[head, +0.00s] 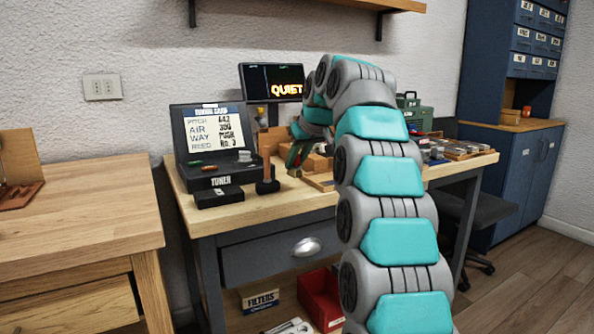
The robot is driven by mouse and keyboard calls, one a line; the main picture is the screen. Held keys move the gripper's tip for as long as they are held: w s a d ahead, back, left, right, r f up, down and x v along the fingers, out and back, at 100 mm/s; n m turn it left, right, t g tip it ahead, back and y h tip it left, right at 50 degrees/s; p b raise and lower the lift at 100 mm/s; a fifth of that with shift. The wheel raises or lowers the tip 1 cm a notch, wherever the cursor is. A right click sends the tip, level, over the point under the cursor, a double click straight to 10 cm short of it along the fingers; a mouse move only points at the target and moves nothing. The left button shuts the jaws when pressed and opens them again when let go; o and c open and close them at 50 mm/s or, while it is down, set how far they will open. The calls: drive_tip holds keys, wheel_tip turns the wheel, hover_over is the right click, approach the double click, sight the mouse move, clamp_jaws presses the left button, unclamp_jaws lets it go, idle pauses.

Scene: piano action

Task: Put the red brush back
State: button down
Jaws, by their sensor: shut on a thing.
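My arm rises at the right and bends over, coming down behind the front of the workbench (320,206). My gripper (294,160) is small and partly hidden, low over the bench. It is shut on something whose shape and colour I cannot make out. I cannot clearly pick out the red brush. An upright tool with an orange-brown shaft and dark base (267,186) stands at the bench's front edge, left of my gripper. I cannot tell what it is.
A black tuner case (216,176) with small red and green items stands at the left of the bench. A screen (272,82) reads QUIET behind. Wooden parts and trays (459,150) lie right. A red bin (320,296) is below. A wooden table (75,225) is at left.

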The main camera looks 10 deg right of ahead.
sight(300, 166)
drive_tip(key=shift+w+d, duration=0.25)
drive_tip(key=shift+w, duration=0.15)
drive_tip(key=shift+f, duration=0.15)
drive_tip(key=shift+f, duration=1.65)
drive_tip(key=c, duration=0.7)
unclamp_jaws()
drive_tip(key=shift+f, duration=0.1)
drive_tip(key=shift+c, duration=0.2)
drive_tip(key=v, duration=1.2)
